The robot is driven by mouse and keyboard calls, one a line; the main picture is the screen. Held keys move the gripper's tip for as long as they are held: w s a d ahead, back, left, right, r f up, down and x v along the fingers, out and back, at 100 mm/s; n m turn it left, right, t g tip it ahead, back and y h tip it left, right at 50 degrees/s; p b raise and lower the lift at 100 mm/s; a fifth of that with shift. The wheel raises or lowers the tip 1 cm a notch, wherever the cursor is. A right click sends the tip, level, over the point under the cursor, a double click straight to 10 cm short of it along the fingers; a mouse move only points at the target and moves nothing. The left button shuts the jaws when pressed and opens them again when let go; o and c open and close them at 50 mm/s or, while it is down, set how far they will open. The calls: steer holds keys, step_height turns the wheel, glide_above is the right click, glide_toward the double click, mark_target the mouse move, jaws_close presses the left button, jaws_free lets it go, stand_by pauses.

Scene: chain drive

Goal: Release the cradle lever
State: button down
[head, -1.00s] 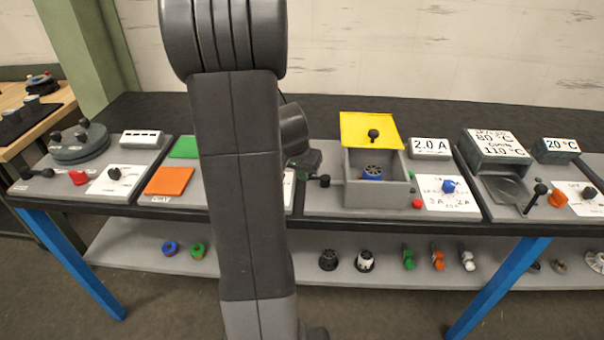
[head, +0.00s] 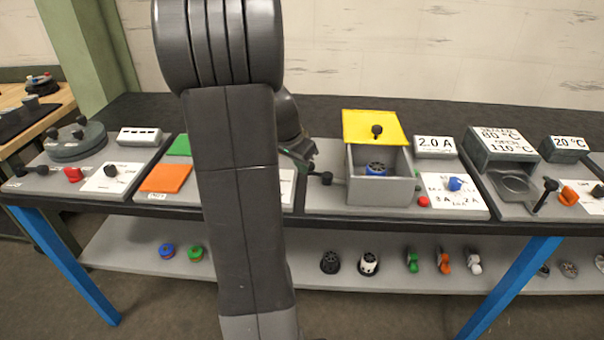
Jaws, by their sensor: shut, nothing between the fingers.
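A grey box (head: 381,191) with an open yellow lid (head: 374,127) stands on the bench right of my arm. A blue and dark round part (head: 376,168) sits inside it. A short lever with a black knob (head: 326,178) sticks out from the left side of the box; it may be the cradle lever, but no label shows this. My gripper (head: 302,156) is just left of and above this knob, partly hidden behind my arm. It is shut with nothing visible in it. I cannot tell whether it touches the lever.
A "2.0 A" display (head: 435,146) and a panel with a blue knob (head: 454,184) stand right of the box. A red button (head: 423,202) is beside it. An orange plate (head: 166,178) lies left of my arm. The lower shelf (head: 302,274) holds several small parts.

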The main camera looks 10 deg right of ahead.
steer(key=shift+w+f+m+g+b, duration=0.3)
steer(key=shift+w+m+b, duration=0.4)
steer(key=shift+m, duration=0.2)
steer(key=m, duration=0.1)
steer(key=w+m+g, duration=0.1)
steer(key=shift+w+d+r+m+h+b, duration=0.15)
steer(key=shift+w+d+m+h+b, duration=0.15)
steer(key=shift+d+h+b, duration=0.1)
steer(key=shift+w+d+m+g, duration=0.3)
steer(key=shift+w+m+g, duration=0.15)
steer(key=shift+m, duration=0.65)
steer(key=shift+w+d+r, duration=0.1)
steer(key=shift+w+d, duration=0.15)
steer(key=shift+w, duration=0.05)
steer(key=shift+w+d, duration=0.1)
